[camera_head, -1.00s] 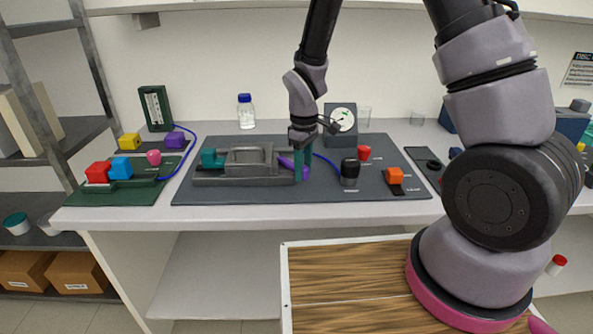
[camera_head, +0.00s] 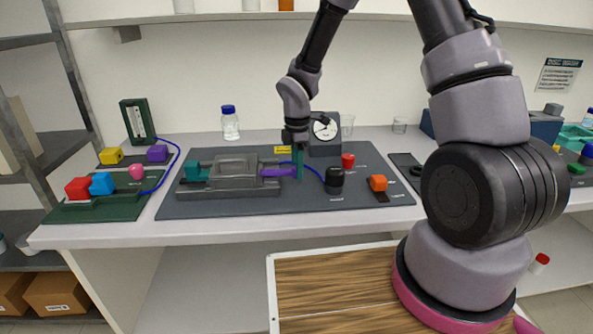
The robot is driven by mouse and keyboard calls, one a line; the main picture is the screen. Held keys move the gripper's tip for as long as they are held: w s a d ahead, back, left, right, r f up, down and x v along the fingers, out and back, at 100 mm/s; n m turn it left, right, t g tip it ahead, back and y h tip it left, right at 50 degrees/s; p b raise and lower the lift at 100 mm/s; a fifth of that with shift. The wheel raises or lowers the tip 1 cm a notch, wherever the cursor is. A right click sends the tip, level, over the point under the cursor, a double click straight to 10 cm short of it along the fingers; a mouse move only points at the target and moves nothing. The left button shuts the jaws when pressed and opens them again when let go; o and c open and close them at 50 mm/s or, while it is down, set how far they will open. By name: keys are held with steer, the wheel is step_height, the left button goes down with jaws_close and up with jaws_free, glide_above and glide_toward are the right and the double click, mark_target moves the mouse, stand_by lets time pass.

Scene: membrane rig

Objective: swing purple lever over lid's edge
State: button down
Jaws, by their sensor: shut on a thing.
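The grey lid (camera_head: 236,164) lies on the grey metal cell (camera_head: 230,188) on the dark mat. The purple lever (camera_head: 275,172) is at the cell's right end, pointing from the lid's right edge toward my gripper. My gripper (camera_head: 298,168) points down with its teal fingers shut on the lever's outer right end. The fingers partly hide that end. A teal block (camera_head: 197,172) sits at the cell's left end.
A blue tube (camera_head: 312,168) runs beside the fingers. The front of the dark mat (camera_head: 260,207) is clear.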

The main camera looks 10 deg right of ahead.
steer(key=shift+w+n, duration=0.35)
steer(key=shift+n, duration=0.05)
steer(key=shift+w, duration=0.1)
steer(key=shift+c, duration=2.3)
jaws_free()
step_height(320, 180, up, 11)
